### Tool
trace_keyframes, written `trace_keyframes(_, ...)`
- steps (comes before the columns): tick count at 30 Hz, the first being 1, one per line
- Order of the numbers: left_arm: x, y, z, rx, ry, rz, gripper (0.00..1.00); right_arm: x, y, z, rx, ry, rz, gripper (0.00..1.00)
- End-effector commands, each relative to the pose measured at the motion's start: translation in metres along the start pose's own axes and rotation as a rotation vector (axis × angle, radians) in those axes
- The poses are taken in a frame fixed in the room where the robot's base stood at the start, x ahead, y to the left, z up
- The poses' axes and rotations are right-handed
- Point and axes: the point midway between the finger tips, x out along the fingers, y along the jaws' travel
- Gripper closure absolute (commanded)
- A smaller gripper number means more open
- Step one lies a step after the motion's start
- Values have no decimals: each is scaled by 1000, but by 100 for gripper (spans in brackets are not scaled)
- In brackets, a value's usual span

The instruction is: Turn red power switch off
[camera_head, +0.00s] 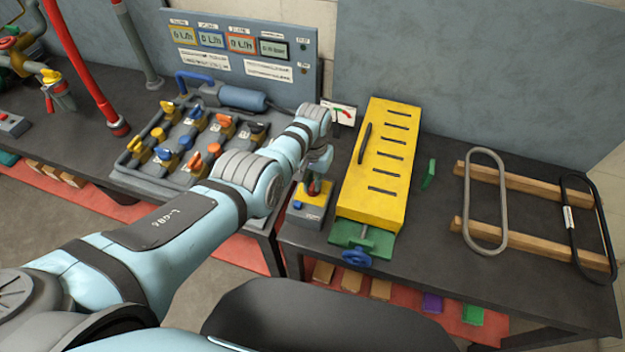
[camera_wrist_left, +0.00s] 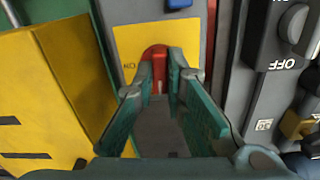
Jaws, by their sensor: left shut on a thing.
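The red power switch (camera_wrist_left: 158,58) sits on the yellow plate of a small grey switch box, with an ON mark beside it in the left wrist view. The switch box (camera_head: 309,211) stands on the table just left of the yellow slotted block in the head view. My left gripper (camera_head: 315,182) reaches down over the box. In the left wrist view my left gripper (camera_wrist_left: 160,80) has its two fingers closed on either side of the red switch, which is partly hidden between the tips. My right gripper is not in view.
The yellow slotted block (camera_head: 376,170) stands close beside the gripper. A panel of valves and switches (camera_head: 195,140) lies to the left, below a gauge board (camera_head: 240,45). Oval loops (camera_head: 485,200) on wooden bars lie at the right.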

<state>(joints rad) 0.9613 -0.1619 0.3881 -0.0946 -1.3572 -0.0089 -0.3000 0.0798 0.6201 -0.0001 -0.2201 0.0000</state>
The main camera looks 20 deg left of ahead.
Motion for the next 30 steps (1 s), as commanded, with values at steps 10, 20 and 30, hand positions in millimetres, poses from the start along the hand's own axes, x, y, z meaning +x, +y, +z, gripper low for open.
trace_keyframes(10, -1, 0, -1, -105, 3, 0, 100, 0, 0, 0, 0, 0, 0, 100)
trace_keyframes(20, -1, 0, -1, -116, 3, 0, 100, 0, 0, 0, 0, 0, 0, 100)
trace_keyframes(30, -1, 0, -1, -114, 2, 0, 68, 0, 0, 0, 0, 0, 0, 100)
